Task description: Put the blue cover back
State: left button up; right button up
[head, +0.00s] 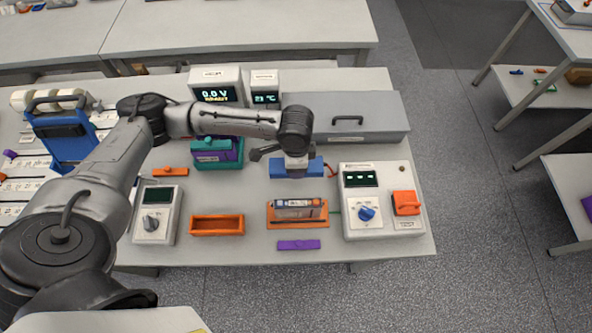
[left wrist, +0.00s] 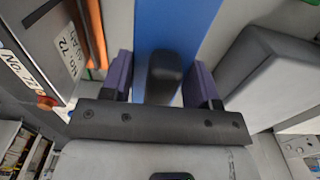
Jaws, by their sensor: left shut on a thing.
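My left gripper (head: 296,163) is shut on the blue cover (head: 312,168), near the right middle of the bench in the head view. In the left wrist view the blue cover (left wrist: 180,22) lies between the two purple finger pads, with a dark knob (left wrist: 164,75) between them. An orange holder (head: 297,222) with a grey cell-like block (head: 298,211) in it stands just in front of the cover; the cover is not on it. The exact height of the cover above the bench is hard to tell. My right gripper is not in view.
A cycler box with a blue dial (head: 366,213) and orange switch (head: 406,202) stands right of the holder. Behind is a long grey lidded box (head: 375,118). Left are an empty orange tray (head: 217,225) and a meter (head: 156,214). A purple strip (head: 298,245) lies in front.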

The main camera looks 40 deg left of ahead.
pick_arm(q)
jog(key=shift+f+b, duration=0.4)
jog(key=shift+f, duration=2)
jog(key=shift+a, duration=0.1)
jog(key=o, duration=1)
jog(key=shift+f, duration=0.15)
jog(key=shift+r, duration=0.25)
notch_tip(320, 180, up, 12)
jog(key=shift+f+p, duration=0.1)
jog(key=shift+p, duration=1)
